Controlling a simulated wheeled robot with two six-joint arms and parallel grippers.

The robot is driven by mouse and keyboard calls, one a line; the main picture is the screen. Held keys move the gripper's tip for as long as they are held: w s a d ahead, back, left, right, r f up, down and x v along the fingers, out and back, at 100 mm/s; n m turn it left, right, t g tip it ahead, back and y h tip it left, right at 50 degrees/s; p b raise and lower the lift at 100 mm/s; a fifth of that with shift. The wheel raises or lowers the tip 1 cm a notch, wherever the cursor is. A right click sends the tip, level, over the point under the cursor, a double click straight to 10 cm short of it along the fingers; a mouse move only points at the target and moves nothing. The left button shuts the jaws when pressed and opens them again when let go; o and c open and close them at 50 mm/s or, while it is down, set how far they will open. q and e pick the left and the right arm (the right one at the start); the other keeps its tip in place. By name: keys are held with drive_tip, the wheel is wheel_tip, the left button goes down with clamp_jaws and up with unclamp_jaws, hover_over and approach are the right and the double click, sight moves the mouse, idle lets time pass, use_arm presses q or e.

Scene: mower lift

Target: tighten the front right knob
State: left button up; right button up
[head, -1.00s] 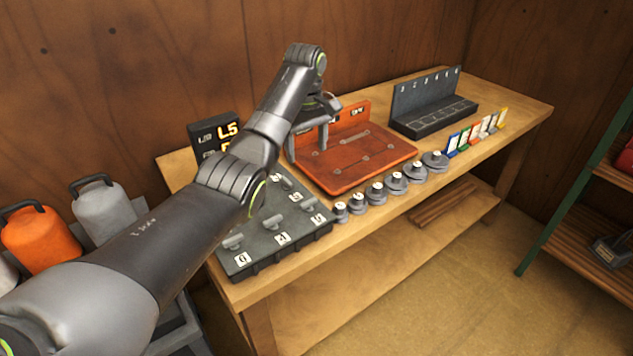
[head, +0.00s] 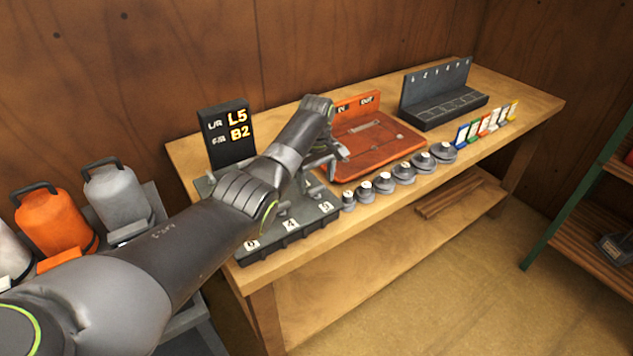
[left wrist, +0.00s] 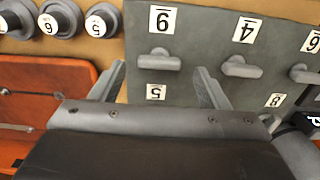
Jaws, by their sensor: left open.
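The dark grey knob board (head: 295,243) lies on the bench's left part, with T-shaped knobs and white number labels. My left arm covers much of it in the head view. In the left wrist view, which sees the board from the opposite side, the front right knob (left wrist: 153,60) is a grey bar handle beside a white label. My left gripper (left wrist: 160,72) is open, its fingers apart and pointing toward this knob; it is empty. In the head view the left gripper (head: 323,170) hangs over the board's right end. Contact with the knob cannot be told. My right gripper is out of view.
A black display (head: 228,137) behind the board reads L5 and B2. An orange tray (head: 385,150) lies just right of the board. Several round grey weights (head: 403,173) line the bench's front edge. A dark slotted rack (head: 440,105) stands farther right.

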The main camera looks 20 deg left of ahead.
sight(317, 191)
use_arm(q)
drive_tip(key=shift+f, duration=1.15)
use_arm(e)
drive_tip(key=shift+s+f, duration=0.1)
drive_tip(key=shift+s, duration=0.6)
use_arm(q)
drive_tip(key=c, duration=1)
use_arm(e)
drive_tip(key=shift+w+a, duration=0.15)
